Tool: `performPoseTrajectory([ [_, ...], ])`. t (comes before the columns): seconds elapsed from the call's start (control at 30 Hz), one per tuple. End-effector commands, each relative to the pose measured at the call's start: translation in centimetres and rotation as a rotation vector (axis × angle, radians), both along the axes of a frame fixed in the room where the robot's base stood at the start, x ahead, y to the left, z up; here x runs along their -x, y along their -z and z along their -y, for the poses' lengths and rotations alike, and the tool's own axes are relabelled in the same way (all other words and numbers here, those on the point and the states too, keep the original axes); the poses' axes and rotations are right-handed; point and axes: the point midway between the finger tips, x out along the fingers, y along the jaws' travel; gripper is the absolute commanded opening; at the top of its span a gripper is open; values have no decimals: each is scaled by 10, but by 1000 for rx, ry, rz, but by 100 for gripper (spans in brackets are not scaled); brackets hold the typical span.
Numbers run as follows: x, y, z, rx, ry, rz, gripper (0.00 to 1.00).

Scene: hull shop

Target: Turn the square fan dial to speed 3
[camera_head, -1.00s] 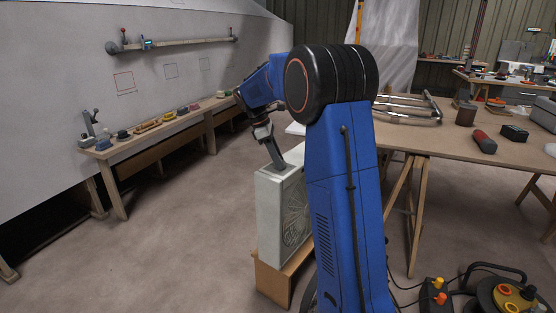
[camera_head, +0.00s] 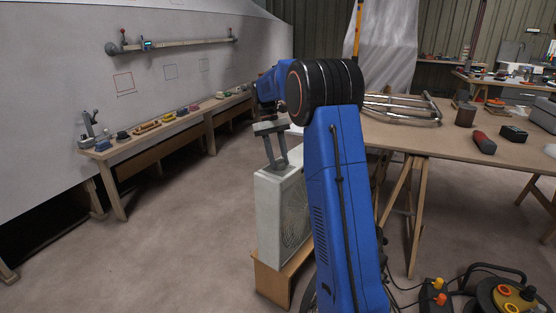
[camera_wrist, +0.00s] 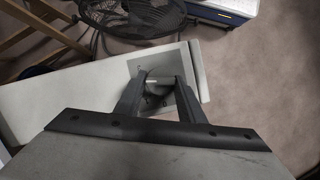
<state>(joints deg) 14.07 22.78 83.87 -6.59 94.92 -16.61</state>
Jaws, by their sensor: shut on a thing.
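The square fan (camera_head: 275,215) is a pale box with a round grille on its side, upright on a wooden stand in the head view. My gripper (camera_head: 275,167) points down at its top, fingers touching down there. In the wrist view, the fan's top (camera_wrist: 60,95) carries a grey square plate (camera_wrist: 188,60) with small dark marks. My gripper (camera_wrist: 160,83) is shut on the dial (camera_wrist: 158,76), which shows as a pale bar between the fingertips. The fingers partly cover the dial and marks, so I cannot read its speed setting.
The wooden stand (camera_head: 272,284) holds the fan off the floor. A long workbench (camera_head: 150,138) runs along the left wall; a large table (camera_head: 440,140) stands right. A black round fan (camera_wrist: 130,14) shows in the wrist view. Floor left of the square fan is clear.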

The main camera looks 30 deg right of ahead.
Motion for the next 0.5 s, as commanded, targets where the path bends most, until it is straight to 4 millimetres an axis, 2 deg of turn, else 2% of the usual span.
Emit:
performPoseTrajectory([
  [0.5, 0, -1, 4, -1, 429, 2, 13],
])
